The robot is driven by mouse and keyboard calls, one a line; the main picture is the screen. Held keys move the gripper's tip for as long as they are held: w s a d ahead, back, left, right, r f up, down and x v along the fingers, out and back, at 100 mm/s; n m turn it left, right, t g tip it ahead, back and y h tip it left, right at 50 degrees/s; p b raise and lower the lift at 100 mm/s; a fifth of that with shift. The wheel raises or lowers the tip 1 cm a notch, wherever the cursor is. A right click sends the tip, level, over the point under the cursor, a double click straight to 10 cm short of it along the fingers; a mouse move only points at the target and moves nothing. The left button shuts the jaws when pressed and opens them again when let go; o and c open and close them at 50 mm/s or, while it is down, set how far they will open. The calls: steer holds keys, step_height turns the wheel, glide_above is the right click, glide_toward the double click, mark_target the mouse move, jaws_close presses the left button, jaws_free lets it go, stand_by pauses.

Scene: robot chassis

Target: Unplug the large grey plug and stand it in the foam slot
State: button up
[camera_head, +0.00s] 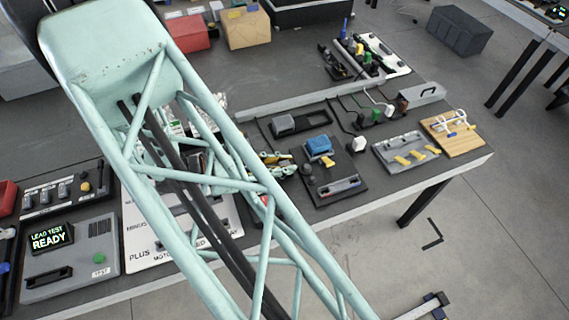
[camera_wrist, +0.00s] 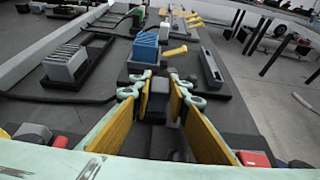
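A large grey ribbed block, which looks like the large grey plug (camera_head: 283,124), sits at the near-left end of a dark tray (camera_head: 325,123); it shows at the left in the wrist view (camera_wrist: 66,64). A dark recess (camera_head: 313,118) in that tray is empty; I cannot tell whether it is the foam slot. My gripper (camera_wrist: 160,84) has yellow fingers apart, on either side of a smaller dark grey block (camera_wrist: 158,92). I see no clear grip on it. In the head view my gripper (camera_head: 275,163) is partly behind my arm.
A blue ribbed connector (camera_wrist: 146,47) stands just beyond the fingers on a dark board. A yellow handle (camera_wrist: 175,51) and a grey tray (camera_head: 405,152) lie farther along. Cables with small plugs (camera_head: 376,115) stand behind. The bench's front edge (camera_head: 440,172) is near.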

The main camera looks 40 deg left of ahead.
steer(key=o, duration=0.5)
steer(key=shift+c, duration=0.2)
steer(key=shift+s, duration=0.1)
steer(key=shift+v, duration=5.9)
